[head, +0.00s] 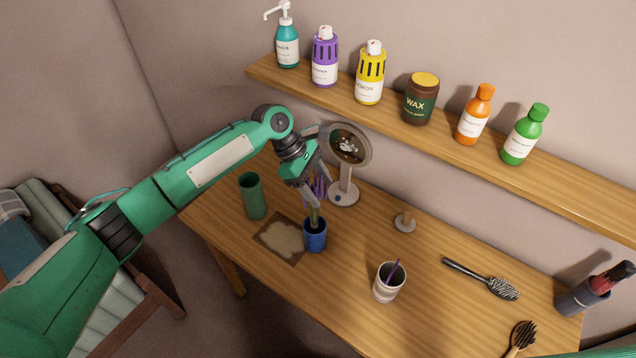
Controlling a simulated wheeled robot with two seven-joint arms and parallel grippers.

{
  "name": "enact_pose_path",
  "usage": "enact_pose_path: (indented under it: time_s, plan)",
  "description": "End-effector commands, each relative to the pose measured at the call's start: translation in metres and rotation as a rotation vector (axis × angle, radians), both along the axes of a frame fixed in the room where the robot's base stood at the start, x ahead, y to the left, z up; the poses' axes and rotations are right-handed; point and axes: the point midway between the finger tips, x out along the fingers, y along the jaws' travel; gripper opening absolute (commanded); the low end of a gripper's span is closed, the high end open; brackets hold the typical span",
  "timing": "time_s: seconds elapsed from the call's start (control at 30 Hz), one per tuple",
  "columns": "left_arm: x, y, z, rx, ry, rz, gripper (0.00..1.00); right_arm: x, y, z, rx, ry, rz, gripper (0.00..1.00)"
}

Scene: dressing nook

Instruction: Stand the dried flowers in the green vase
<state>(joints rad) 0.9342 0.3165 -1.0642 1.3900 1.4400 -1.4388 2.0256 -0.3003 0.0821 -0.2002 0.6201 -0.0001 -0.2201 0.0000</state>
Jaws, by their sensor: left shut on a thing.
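The green vase (252,197) stands upright and looks empty at the left end of the wooden table. The dried flowers (317,190) have purple heads and pale stems. Their stems reach down into the small blue vase (315,236), just right of the green vase. My left gripper (306,190) is above the blue vase, shut on the dried flowers, and hides part of them. The stem ends are hidden inside the blue vase. My right gripper is not in view.
A brown mat (270,242) lies between the vases. A round mirror (347,190) stands close behind my gripper. A striped cup (388,283), a small wooden knob stand (404,223) and hairbrushes (482,279) are to the right. A wall shelf (440,135) with several bottles overhangs behind.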

Motion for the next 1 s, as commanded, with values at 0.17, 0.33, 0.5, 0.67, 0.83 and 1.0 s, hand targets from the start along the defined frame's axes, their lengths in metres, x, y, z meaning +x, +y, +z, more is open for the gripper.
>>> enact_pose_path:
  time_s: [0.17,0.33,0.5,0.67,0.83,1.0]
  plan:
    - [0.0001,-0.0002,-0.0105,-0.001,-0.002,-0.001,0.27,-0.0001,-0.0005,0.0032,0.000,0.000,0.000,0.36]
    - [0.0000,-0.0001,-0.0105,-0.001,-0.001,0.000,0.27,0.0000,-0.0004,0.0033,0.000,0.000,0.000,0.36]
    - [0.0002,-0.0002,-0.0138,0.000,-0.001,0.001,0.69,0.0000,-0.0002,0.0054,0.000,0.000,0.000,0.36]
    - [0.0002,-0.0001,-0.0137,0.000,-0.001,0.001,0.83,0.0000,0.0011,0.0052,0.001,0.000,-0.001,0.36]
    - [0.0002,0.0000,-0.0136,-0.001,-0.001,0.000,0.83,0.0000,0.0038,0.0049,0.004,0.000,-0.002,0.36]
    - [0.0023,0.0033,-0.0059,-0.002,-0.004,0.001,0.83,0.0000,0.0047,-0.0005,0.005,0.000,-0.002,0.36]
